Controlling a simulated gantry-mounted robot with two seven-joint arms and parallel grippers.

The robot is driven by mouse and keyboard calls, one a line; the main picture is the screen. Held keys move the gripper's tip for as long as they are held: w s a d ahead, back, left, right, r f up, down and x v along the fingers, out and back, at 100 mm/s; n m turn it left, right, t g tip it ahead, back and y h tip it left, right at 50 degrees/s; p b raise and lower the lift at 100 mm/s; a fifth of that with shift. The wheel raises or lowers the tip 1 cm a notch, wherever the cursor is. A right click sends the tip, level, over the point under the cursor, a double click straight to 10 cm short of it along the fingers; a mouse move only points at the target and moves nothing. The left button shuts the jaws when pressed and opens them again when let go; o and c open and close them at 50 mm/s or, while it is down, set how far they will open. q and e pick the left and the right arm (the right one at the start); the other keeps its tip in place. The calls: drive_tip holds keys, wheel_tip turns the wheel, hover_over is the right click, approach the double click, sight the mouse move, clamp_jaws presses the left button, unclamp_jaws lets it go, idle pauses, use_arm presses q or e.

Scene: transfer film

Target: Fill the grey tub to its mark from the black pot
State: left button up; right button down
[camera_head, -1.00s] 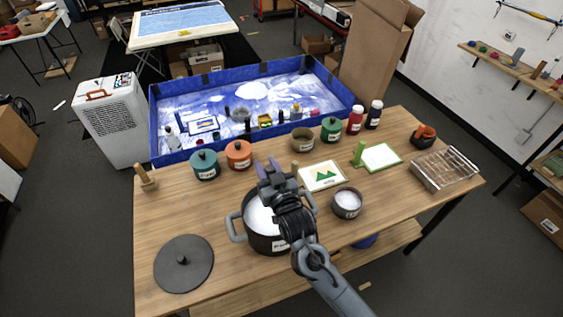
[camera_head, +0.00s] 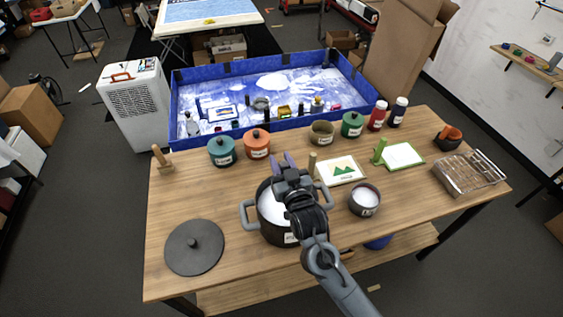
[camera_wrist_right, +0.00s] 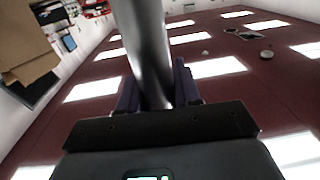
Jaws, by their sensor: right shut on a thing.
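The black pot (camera_head: 263,228) stands on the wooden table with two grey handles and white contents. The small dark grey tub (camera_head: 366,210) stands to its right, with white contents below its rim; I cannot make out a mark. My right gripper (camera_head: 284,162) is over the far right part of the pot and hides part of its opening. In the right wrist view it is shut on a smooth grey shaft (camera_wrist_right: 146,45); the shaft's far end is out of view. My left gripper is not in view.
A black lid (camera_head: 194,249) lies at the table's front left. Teal (camera_head: 222,153), orange (camera_head: 257,146) and green (camera_head: 352,127) lidded pots and an open olive pot (camera_head: 321,134) line the back. A wire rack (camera_head: 468,174) is at right. The left tabletop is mostly clear.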

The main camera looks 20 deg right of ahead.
wheel_tip(320, 180, down, 8)
drive_tip(key=b, duration=0.4)
drive_tip(key=shift+r, duration=0.2)
idle(0.7)
drive_tip(key=shift+r, duration=0.1)
idle(0.6)
wheel_tip(320, 180, up, 11)
drive_tip(key=p, duration=1)
drive_tip(key=shift+f, duration=0.2)
